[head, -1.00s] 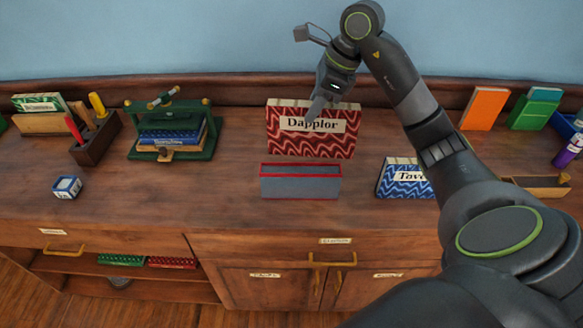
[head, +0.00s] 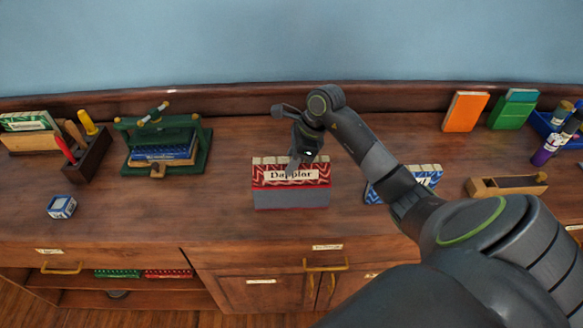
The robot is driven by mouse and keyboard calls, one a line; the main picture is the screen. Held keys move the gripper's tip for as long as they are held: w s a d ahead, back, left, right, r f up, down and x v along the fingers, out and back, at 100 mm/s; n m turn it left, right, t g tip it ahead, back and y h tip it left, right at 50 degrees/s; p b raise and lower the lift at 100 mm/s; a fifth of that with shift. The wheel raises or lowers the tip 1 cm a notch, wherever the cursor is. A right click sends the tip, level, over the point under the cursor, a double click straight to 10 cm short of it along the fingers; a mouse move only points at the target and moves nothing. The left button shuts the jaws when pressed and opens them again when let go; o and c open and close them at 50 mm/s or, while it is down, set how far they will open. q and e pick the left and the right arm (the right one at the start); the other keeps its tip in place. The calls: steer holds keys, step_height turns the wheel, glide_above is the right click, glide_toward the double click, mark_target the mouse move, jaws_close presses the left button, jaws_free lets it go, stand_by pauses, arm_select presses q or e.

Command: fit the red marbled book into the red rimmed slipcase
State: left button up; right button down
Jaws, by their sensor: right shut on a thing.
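The red marbled book (head: 318,183), with a white label reading "Dapplor", stands upright in the grey slipcase (head: 291,199). Its lower part is hidden inside the case, and its label and top edge show above the case. My left gripper is not in view.
A blue marbled book (head: 428,174) stands to the right, partly behind my right arm. A green press (head: 190,165), a pen holder (head: 88,155) and a small blue-white box (head: 62,207) are at left. A wooden plane (head: 508,186) lies at right.

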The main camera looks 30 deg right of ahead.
mark_target(291, 178)
step_height(291, 178, down, 4)
steer(key=shift+p, duration=0.6)
steer(key=shift+f+b, duration=0.2)
steer(key=shift+b, duration=0.1)
steer(key=c, duration=1.1)
jaws_free()
steer(key=shift+r, duration=0.1)
